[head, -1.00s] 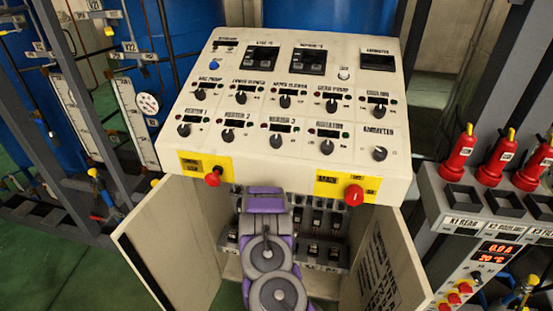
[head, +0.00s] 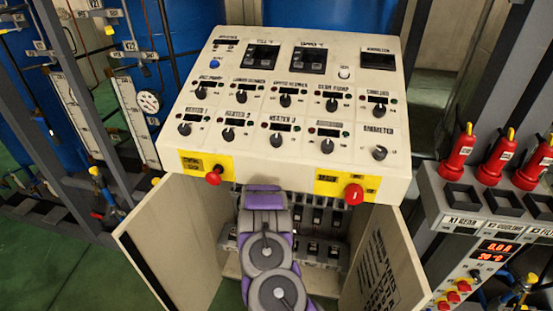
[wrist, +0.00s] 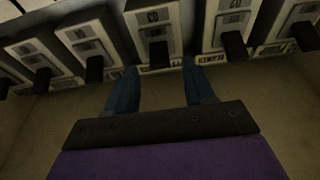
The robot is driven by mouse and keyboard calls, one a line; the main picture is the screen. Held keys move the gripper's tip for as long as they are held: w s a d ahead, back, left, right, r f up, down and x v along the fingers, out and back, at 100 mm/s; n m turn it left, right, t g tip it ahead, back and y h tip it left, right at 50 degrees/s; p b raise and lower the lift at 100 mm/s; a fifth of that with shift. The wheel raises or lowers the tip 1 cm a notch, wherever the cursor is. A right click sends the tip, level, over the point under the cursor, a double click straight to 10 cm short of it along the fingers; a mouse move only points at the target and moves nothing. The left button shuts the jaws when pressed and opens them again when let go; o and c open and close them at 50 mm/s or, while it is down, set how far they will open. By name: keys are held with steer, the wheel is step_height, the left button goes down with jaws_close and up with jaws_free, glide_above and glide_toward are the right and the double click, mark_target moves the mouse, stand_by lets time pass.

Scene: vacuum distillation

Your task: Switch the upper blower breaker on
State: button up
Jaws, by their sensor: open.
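In the wrist view my gripper (wrist: 158,80) is open, with its two blue fingers spread apart. A white breaker with a black lever (wrist: 158,55) stands ahead, between the lines of the two fingers. The lever points toward the gripper, and nothing is held. More breakers of the same kind (wrist: 88,45) sit in a row on both sides. Their labels are too dark and small to show which is the upper blower breaker. In the head view breakers (head: 318,217) show inside the open cabinet, partly hidden by my arm. My gripper is hidden there.
The control panel (head: 280,165) overhangs the cabinet, with red knobs (head: 354,194) on its front edge. Open doors flank my arm on the left (head: 165,245) and right (head: 380,265). A lower breaker row (head: 325,250) sits beneath the upper one.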

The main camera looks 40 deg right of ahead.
steer(key=p+v, duration=0.2)
steer(key=v, duration=1.2)
steer(key=shift+f, duration=0.2)
steer(key=shift+s, duration=0.1)
